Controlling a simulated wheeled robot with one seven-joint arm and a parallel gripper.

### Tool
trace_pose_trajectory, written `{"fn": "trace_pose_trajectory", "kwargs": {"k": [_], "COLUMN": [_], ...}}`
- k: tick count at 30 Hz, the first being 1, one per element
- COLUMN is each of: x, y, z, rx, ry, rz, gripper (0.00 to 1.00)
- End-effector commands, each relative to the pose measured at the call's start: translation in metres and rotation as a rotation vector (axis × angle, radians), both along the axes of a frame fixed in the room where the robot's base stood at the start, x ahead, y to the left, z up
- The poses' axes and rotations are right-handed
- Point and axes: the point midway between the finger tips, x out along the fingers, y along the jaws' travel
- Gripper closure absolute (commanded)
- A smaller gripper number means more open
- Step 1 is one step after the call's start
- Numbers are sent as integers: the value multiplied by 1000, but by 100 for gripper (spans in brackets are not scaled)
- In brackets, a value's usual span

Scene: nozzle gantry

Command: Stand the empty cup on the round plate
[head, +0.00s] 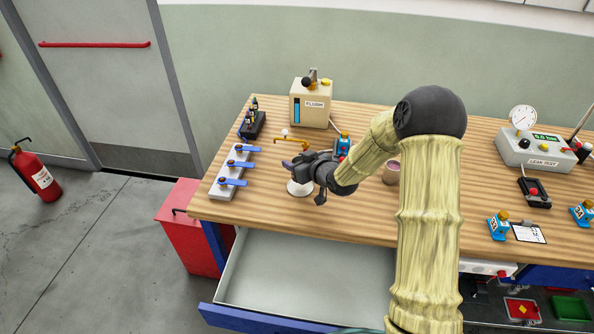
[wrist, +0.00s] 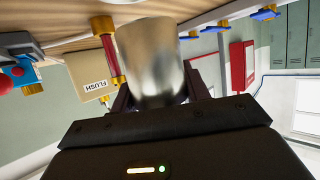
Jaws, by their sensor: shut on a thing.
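My gripper (head: 297,169) is over the left part of the wooden bench, with its fingers pointing left. In the wrist view it is shut on a shiny metallic cup (wrist: 152,55), which sits between the fingers. That view is upside down, with the bench top along its upper edge. In the head view the gripper hides most or all of the cup. A pale round plate (head: 299,189) shows on the bench just below the gripper. I cannot tell whether the cup touches it, or see inside the cup.
A flush box (head: 311,104) stands behind, with a brass spout (head: 291,139) in front of it. Blue-handled valves (head: 233,175) line the left edge. A pinkish cup (head: 391,173) stands partly behind my arm. An open drawer (head: 300,275) juts out below the bench front.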

Motion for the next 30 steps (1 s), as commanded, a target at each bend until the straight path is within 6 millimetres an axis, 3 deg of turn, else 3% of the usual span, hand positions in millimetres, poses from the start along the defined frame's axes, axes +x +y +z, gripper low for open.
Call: {"fn": "trace_pose_trajectory", "kwargs": {"k": [10,22,23,25,30], "x": [0,0,0,0,0], "y": [0,0,0,0,0], "z": [-36,-42,-40,-40,-40], "rx": [0,0,0,-1,-1], "ry": [3,0,0,1,1], "rz": [-1,0,0,0,0], "gripper": [76,76,48,34,32]}}
